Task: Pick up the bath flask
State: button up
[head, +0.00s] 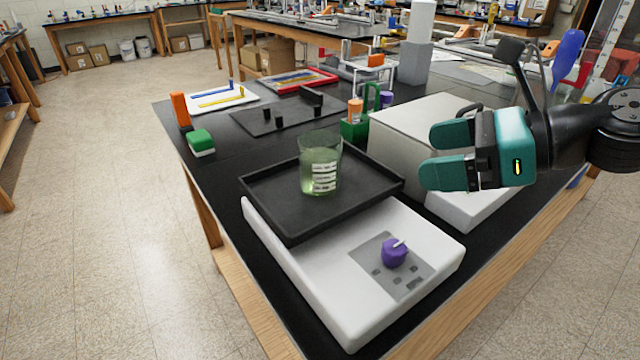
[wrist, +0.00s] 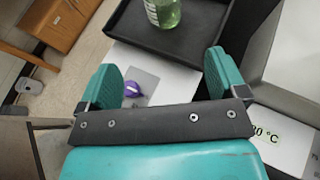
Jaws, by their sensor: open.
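The bath flask (head: 321,165) is a clear glass vessel with greenish contents and white label marks. It stands upright on a black tray (head: 268,206) that sits on a white device with a purple knob (head: 393,253). In the wrist view the lower part of the flask (wrist: 163,12) shows at the top edge, beyond my fingers. My gripper (head: 438,154) has teal fingers, is open and empty, and is to the right of the flask in the head view, apart from it. In the wrist view my gripper (wrist: 165,78) has nothing between its fingers.
A white box-shaped unit (head: 400,135) stands right of the tray, close to my gripper. Behind the tray are a black plate with pegs (head: 262,118), a green rack (head: 355,126) and a green-and-white block (head: 200,142). The black table's edge runs along the left.

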aim_at(326, 165)
jog(key=p+x, duration=0.9)
jog(key=x, duration=0.2)
jog(key=shift+r, duration=0.15)
jog(key=shift+w+p+x, duration=0.15)
jog(key=shift+p+x, duration=0.35)
jog(key=shift+x, duration=1.1)
jog(key=shift+w+p+x, duration=0.1)
jog(key=shift+p+x, duration=0.4)
jog(key=shift+x, duration=1.1)
jog(key=shift+d, duration=0.2)
jog(key=c, duration=1.1)
jog(key=shift+c, duration=0.2)
jog(key=shift+r, duration=0.1)
